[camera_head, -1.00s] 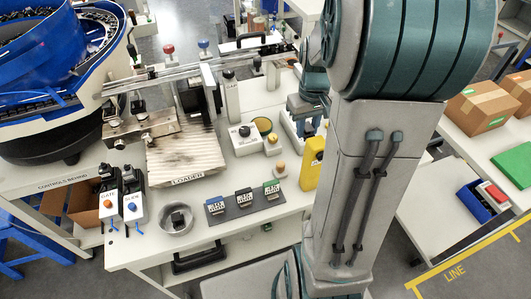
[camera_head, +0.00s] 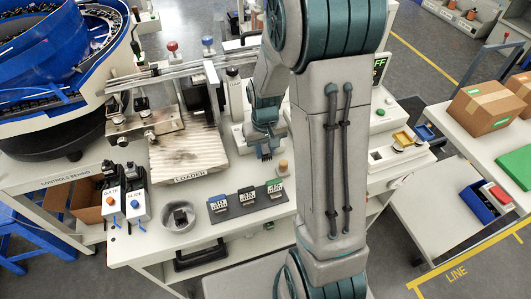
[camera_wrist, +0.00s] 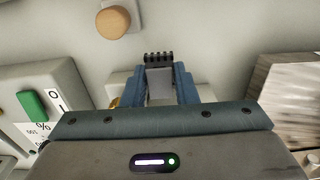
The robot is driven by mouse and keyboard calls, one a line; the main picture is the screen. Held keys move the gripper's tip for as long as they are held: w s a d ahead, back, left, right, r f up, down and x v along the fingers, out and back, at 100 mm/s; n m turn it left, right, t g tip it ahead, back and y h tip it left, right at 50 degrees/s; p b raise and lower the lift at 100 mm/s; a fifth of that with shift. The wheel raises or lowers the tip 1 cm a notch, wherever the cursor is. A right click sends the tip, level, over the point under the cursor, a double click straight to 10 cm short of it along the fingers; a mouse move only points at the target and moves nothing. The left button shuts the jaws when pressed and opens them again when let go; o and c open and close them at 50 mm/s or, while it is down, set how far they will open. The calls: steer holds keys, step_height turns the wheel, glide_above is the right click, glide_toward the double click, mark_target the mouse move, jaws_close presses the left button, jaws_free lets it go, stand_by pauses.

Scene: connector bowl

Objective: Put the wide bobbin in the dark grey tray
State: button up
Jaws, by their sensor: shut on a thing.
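My gripper (camera_head: 266,155) points down above the white bench, right of the loader plate. In the wrist view its blue fingers (camera_wrist: 160,80) are shut on a black ribbed piece (camera_wrist: 159,57) at their tips. I cannot tell for certain that this piece is the wide bobbin. No other dark grey tray is clear; my arm hides part of the bench.
A tan round knob (camera_head: 283,167) stands close beside the gripper and shows in the wrist view (camera_wrist: 113,22). A metal bowl (camera_head: 178,217) holds a black part. The ridged loader plate (camera_head: 190,150) is left.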

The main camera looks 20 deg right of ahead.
steer(key=shift+f, duration=1.2)
steer(key=shift+f, duration=0.2)
steer(key=o, duration=0.9)
steer(key=shift+o, duration=0.2)
steer(key=shift+r, duration=0.1)
steer(key=shift+r, duration=0.1)
